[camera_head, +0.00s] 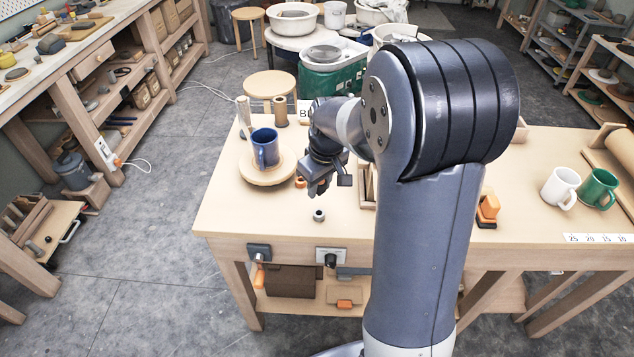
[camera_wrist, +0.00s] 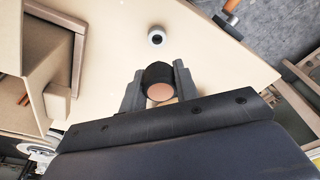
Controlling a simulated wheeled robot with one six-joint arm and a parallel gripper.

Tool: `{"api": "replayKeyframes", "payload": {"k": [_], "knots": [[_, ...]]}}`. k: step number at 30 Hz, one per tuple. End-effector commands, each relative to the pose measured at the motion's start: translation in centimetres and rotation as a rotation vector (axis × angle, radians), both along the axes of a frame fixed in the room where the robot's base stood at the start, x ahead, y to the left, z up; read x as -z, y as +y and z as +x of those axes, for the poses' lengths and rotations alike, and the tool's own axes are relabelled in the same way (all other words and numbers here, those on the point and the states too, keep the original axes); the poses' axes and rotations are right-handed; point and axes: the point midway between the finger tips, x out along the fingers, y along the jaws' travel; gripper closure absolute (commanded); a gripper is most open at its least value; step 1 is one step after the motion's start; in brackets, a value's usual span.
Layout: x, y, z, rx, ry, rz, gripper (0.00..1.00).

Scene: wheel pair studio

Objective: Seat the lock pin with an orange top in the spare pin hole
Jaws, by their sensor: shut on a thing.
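My gripper (camera_head: 318,188) is low over the table, right of the round wooden board with the blue mug. In the wrist view my gripper (camera_wrist: 157,85) is shut on a short dark cylinder with a pale orange round end, the lock pin (camera_wrist: 160,90). Its lower end is hidden. A small pale ring with a dark centre (camera_wrist: 156,38), perhaps the spare pin hole, lies just beyond the fingertips, apart from the pin. It also shows in the head view (camera_head: 319,215), in front of my gripper.
The blue mug (camera_head: 265,147) stands on the round wooden board (camera_head: 267,175). Wooden cylinders (camera_head: 280,112) stand behind it. White (camera_head: 560,187) and green (camera_head: 600,189) mugs stand at the right. The table's front left (camera_head: 245,218) is clear; my arm hides its middle.

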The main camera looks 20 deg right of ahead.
Motion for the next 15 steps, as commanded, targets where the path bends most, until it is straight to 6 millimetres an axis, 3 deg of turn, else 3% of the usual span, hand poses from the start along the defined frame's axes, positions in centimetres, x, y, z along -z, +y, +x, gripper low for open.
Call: {"api": "replayKeyframes", "payload": {"k": [15], "knots": [[0.91,0.0,0.01,0.0,0.0,0.0,0.94]]}}
